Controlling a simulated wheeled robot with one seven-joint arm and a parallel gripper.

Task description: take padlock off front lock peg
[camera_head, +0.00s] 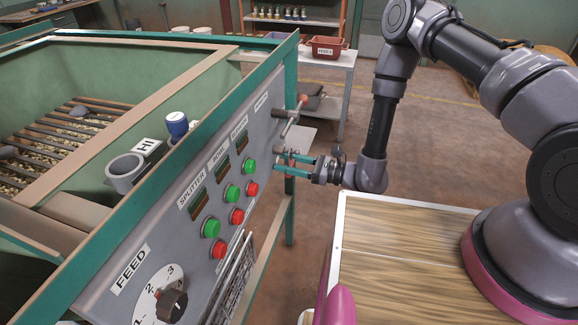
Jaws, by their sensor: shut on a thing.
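My gripper (287,163) is at the far end of the grey control panel (160,215), its teal fingers pointing left toward the panel face. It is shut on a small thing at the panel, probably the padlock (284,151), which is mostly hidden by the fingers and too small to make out. The front lock peg cannot be told apart there.
Green buttons (211,228) and red buttons (219,249) line the panel, with a feed dial (171,304) at the near end. Behind the panel are a grey cup (125,172) and the hopper grating (60,135). A red bin (326,47) sits on a back table. Open floor lies beyond my gripper.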

